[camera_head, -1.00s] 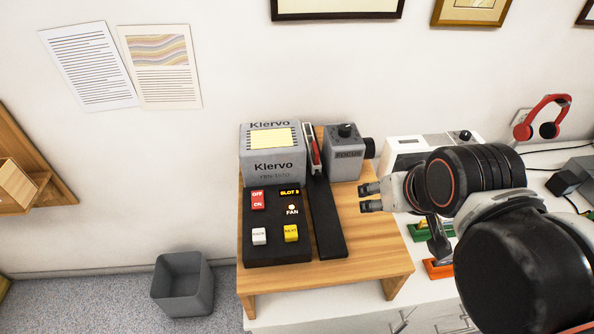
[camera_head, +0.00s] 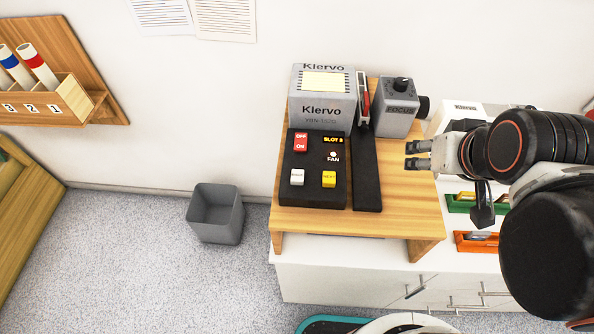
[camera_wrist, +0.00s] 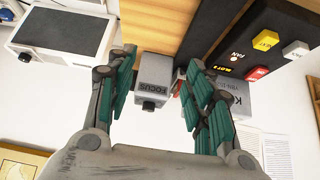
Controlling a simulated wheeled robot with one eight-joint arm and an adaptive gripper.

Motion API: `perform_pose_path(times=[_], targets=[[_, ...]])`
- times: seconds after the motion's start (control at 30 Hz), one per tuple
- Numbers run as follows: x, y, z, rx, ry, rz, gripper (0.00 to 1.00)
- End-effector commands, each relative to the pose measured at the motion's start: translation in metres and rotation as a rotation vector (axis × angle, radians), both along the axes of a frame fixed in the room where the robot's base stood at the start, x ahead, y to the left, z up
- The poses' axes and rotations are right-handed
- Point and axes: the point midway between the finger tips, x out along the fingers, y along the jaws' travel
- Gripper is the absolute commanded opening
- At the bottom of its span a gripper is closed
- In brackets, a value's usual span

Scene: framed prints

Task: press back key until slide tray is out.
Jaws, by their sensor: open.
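A grey Klervo slide projector (camera_head: 322,97) stands on a small wooden stand (camera_head: 400,195). Its black control panel (camera_head: 314,192) carries a white back key (camera_head: 297,177), a yellow next key (camera_head: 329,179), a red off/on switch (camera_head: 301,142) and a fan light. A display reads SLOT 3. A dark slide rail (camera_head: 367,180) runs beside the panel, with a red and white piece (camera_head: 363,97) at its far end. My gripper (camera_head: 411,156) is open and empty, right of the rail and apart from the keys. The wrist view shows its open fingers (camera_wrist: 160,95) and the focus box (camera_wrist: 155,78).
The grey focus box (camera_head: 398,107) with a knob stands right of the projector. A grey bin (camera_head: 215,213) is on the floor at left. Green (camera_head: 463,205) and orange (camera_head: 475,241) trays lie under my arm. A wooden rack (camera_head: 72,100) holds rolled tubes.

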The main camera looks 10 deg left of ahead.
Motion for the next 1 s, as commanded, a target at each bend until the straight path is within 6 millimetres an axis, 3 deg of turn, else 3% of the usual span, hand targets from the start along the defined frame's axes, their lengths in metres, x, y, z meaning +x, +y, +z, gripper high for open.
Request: perform_pose_path(times=[0.23,0.47,1.0], targets=[[0.0,0.0,0.0,0.0,0.0,0.0,0.48],[0.0,0.0,0.0,0.0,0.0,0.0,0.0],[0.0,0.0,0.0,0.0,0.0,0.0,0.0]])
